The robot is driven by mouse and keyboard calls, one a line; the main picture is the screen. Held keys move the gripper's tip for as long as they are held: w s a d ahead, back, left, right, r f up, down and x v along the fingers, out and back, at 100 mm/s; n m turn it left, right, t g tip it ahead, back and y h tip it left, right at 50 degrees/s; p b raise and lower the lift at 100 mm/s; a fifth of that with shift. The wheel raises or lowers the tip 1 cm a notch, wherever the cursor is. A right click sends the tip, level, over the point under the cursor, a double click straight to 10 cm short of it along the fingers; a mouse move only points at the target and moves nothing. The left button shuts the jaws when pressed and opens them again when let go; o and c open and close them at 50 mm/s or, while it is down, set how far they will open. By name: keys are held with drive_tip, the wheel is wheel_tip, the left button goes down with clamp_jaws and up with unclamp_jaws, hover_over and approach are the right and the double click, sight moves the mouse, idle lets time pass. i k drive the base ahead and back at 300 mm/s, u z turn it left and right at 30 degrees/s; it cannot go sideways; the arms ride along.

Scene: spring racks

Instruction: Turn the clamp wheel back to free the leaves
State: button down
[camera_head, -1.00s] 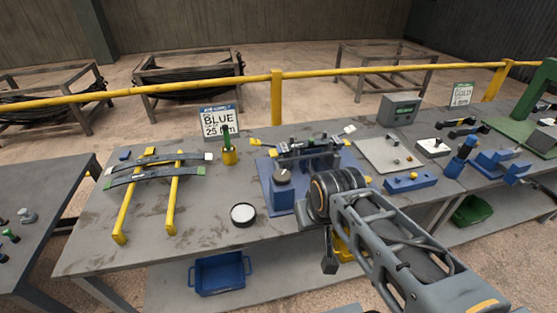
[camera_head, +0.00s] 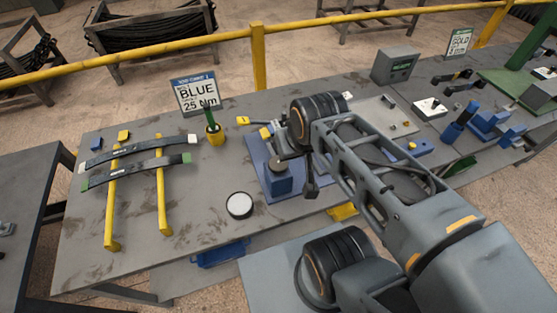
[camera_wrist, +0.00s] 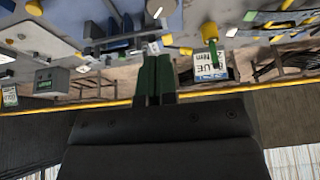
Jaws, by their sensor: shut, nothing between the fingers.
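The blue clamp fixture (camera_head: 258,162) sits on the bench, with a dark round knob on its blue block (camera_head: 278,183) at the front. The knob looks like the clamp wheel, but I cannot be sure. My arm covers most of the fixture's right side, so any leaves clamped there are largely hidden. In the wrist view my gripper (camera_wrist: 155,62) is shut and empty, its dark green fingers together. The wrist picture looks upside down, and the fingers show against the bench and railing. In the head view the gripper is mostly hidden by my wrist, apart from the fixture's front block.
Two leaves rest on yellow rails (camera_head: 112,215) at left. A grey box (camera_head: 395,66) is at the back right.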

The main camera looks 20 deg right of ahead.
sight(276, 167)
drive_tip(key=k, duration=0.5)
drive_tip(key=z, duration=1.4)
drive_tip(key=k, duration=0.9)
drive_tip(key=u, duration=1.2)
drive_tip(key=i, duration=1)
drive_tip(key=z, duration=0.05)
